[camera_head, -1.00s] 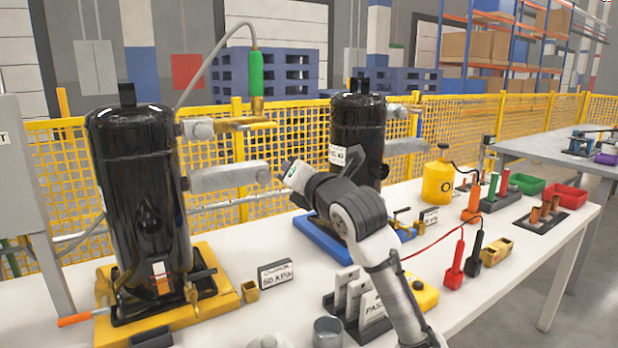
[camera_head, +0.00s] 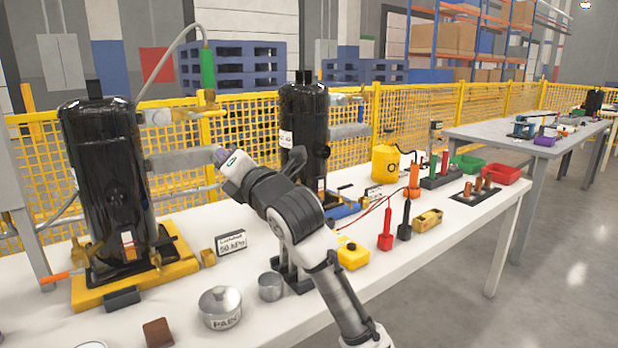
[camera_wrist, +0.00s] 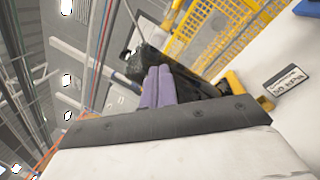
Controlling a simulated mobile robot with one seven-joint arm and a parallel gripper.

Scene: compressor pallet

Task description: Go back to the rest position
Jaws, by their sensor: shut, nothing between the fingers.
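My gripper (camera_head: 220,154) is in the air above the white workbench (camera_head: 390,285). In the head view it overlaps the gap between the left black compressor tank (camera_head: 100,175) and the second black tank (camera_head: 303,125). In the wrist view its two purple fingers (camera_wrist: 160,80) lie side by side, closed and empty. A dark tank (camera_wrist: 190,80) shows behind the fingers there. The left tank stands upright on a yellow base (camera_head: 90,295). My arm hides part of the second tank's base.
A pressure label block (camera_head: 231,242), a lidded tin (camera_head: 220,307) and a grey cup (camera_head: 271,287) stand near the arm. Red and black probes (camera_head: 385,235), a yellow canister (camera_head: 385,163) and bins lie right. A yellow fence (camera_head: 430,110) runs behind. Floor (camera_head: 570,240) is clear at right.

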